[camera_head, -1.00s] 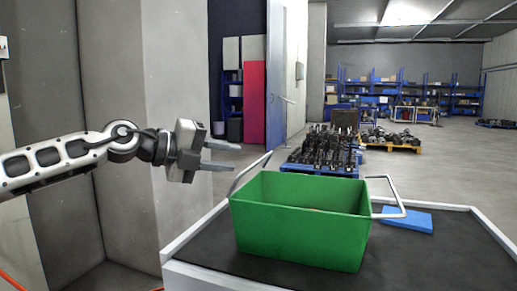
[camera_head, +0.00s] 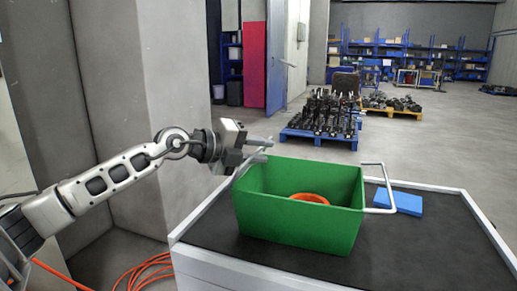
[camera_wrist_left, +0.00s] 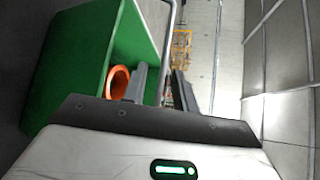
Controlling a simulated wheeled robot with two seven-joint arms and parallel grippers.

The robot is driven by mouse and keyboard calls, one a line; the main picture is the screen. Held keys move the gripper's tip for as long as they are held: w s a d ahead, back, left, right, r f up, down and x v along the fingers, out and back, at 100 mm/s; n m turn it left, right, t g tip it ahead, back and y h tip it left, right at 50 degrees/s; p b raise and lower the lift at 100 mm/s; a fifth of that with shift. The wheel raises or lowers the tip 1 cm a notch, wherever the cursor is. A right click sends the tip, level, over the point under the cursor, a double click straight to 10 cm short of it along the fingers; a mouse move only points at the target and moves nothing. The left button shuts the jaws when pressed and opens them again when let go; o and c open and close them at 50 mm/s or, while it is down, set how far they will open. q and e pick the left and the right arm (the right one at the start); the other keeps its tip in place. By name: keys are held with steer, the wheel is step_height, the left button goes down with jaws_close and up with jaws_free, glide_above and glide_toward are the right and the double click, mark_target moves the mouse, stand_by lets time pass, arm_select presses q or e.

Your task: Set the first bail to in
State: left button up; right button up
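A green bin (camera_head: 300,222) stands on the cart top and has a grey wire bail at each end. The right bail (camera_head: 381,208) sticks outward past the bin's right wall. The left bail (camera_wrist_left: 171,45) is mostly hidden behind my left gripper in the head view. My left gripper (camera_head: 266,150) is at the bin's upper left corner with its fingers apart. In the left wrist view the left bail runs between the two fingertips (camera_wrist_left: 160,82); I cannot tell whether they touch it. My right gripper is not in view.
An orange ring-shaped part (camera_head: 310,199) lies inside the bin and also shows in the left wrist view (camera_wrist_left: 118,82). A blue block (camera_head: 400,202) lies on the dark cart top (camera_head: 420,250), right of the bin. A grey pillar stands behind my left arm.

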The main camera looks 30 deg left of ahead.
arm_select(q)
jaws_close()
steer(key=shift+d+r+p, duration=0.15)
steer(key=shift+r+p, duration=0.05)
steer(key=shift+p, duration=0.75)
steer(key=m+g+p, duration=0.1)
steer(key=p, duration=0.1)
steer(key=shift+d+y+p, duration=0.2)
steer(key=shift+y+p, duration=0.15)
steer(key=shift+y, duration=0.05)
steer(key=f+m+g+y, duration=0.1)
steer(key=y, duration=0.1)
steer(key=d+f+m+g+y, duration=0.1)
steer(key=f+m+y, duration=0.1)
steer(key=f+m+g+y, duration=0.1)
steer(key=y, duration=0.1)
steer(key=shift+w+d+f+m+y+p, duration=0.2)
steer(key=shift+w+d+m+y+p, duration=0.1)
steer(key=shift+d+y+p, duration=0.1)
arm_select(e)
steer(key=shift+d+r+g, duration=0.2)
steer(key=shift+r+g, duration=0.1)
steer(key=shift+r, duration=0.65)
arm_select(q)
steer(key=shift+f, duration=0.1)
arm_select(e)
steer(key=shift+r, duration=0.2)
